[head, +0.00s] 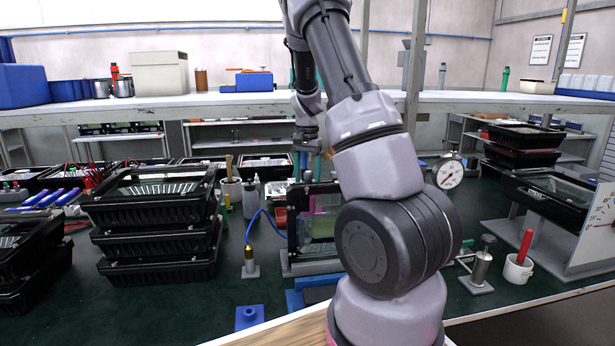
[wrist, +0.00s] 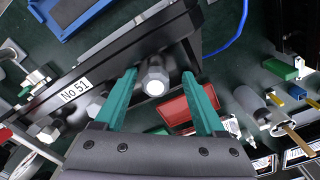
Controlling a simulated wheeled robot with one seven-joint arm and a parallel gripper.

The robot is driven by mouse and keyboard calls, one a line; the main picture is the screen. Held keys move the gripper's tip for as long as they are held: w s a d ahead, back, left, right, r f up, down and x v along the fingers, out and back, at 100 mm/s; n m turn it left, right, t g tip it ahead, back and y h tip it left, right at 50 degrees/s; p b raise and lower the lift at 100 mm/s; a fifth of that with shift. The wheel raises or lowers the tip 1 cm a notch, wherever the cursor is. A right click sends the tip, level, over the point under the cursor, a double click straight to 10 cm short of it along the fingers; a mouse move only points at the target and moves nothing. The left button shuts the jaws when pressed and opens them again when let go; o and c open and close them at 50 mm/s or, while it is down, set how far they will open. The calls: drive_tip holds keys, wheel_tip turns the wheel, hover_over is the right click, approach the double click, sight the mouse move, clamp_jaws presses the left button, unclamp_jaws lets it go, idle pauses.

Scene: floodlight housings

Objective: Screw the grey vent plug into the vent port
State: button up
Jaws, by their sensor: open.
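A grey hexagonal plug (wrist: 155,78) with a bright round end shows in the wrist view, at the edge of the black housing (wrist: 110,70) labelled No 51; it looks like the vent plug. My gripper (wrist: 160,74) is open, with one green finger on each side of the plug. I cannot tell whether the fingers touch it or how deep it sits. The vent port itself is not visible. In the head view a housing stands upright in a holder (head: 300,268) at mid-bench, partly hidden by my arm, and my fingertips are not clear.
Stacked black housings (head: 155,245) stand left of the holder. A dial gauge (head: 448,174) and a white cup with a red handle (head: 518,268) are to the right. A blue hose (head: 262,213) runs near the holder. In the wrist view a red bin (wrist: 187,112) lies near the fingers.

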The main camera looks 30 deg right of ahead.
drive_tip(key=shift+r, duration=3.5)
drive_tip(key=shift+s+a+r, duration=0.1)
drive_tip(key=shift+a+r, duration=0.05)
drive_tip(key=shift+r, duration=0.05)
drive_tip(key=s+a+r+n+t+y, duration=0.25)
drive_tip(key=s+a+r, duration=0.55)
drive_tip(key=s+r, duration=0.4)
drive_tip(key=s+a+r+n+t, duration=0.1)
drive_tip(key=s+a+r+t, duration=0.1)
drive_tip(key=s, duration=0.5)
drive_tip(key=s+a+r+n+t, duration=0.2)
drive_tip(key=s+a, duration=0.3)
drive_tip(key=s, duration=0.3)
drive_tip(key=shift+r+t, duration=0.35)
